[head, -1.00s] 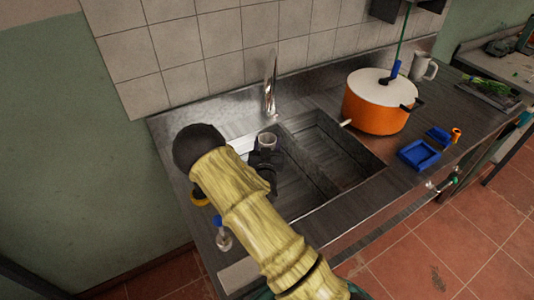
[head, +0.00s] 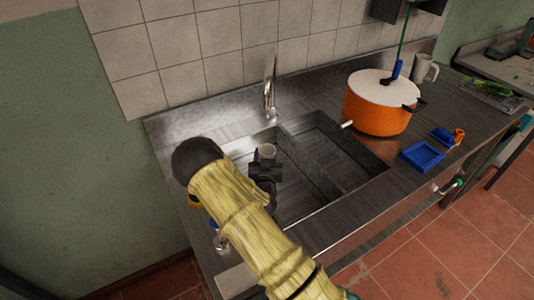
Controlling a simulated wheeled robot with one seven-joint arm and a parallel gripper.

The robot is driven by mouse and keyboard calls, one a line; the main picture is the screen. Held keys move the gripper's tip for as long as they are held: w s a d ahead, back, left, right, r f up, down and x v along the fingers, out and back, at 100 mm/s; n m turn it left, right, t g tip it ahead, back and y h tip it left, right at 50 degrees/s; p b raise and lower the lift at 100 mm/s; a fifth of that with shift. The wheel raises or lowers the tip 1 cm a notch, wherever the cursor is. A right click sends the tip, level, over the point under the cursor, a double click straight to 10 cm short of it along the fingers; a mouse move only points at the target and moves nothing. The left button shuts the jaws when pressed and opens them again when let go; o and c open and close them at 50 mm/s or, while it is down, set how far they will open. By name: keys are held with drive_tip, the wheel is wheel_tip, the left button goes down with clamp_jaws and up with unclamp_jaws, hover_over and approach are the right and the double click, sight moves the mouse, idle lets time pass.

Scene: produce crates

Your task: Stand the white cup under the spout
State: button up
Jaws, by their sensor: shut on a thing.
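The white cup (head: 267,151) shows as a small pale rim at the tip of my gripper (head: 266,160). My gripper is shut on it and holds it upright over the left basin of the sink (head: 330,206). The dark gripper hides most of the cup's body. The spout (head: 270,85) is a chrome tap rising from the back edge of the sink. In the picture the cup is below the tap, a little nearer to me. I cannot tell its height above the basin floor.
A large orange pot (head: 376,112) with a pale lid stands right of the sink. Beyond it is a light mug (head: 424,68). A blue tray (head: 422,155) and a small blue and orange item (head: 448,137) lie on the counter's front right. The right basin is empty.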

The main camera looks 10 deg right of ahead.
drive_tip(key=shift+f+b, duration=0.95)
drive_tip(key=shift+f, duration=1.05)
drive_tip(key=shift+f+b, duration=0.5)
drive_tip(key=shift+f, duration=0.1)
drive_tip(key=o, duration=1.3)
drive_tip(key=shift+r+b, duration=0.4)
drive_tip(key=shift+r, duration=4.6)
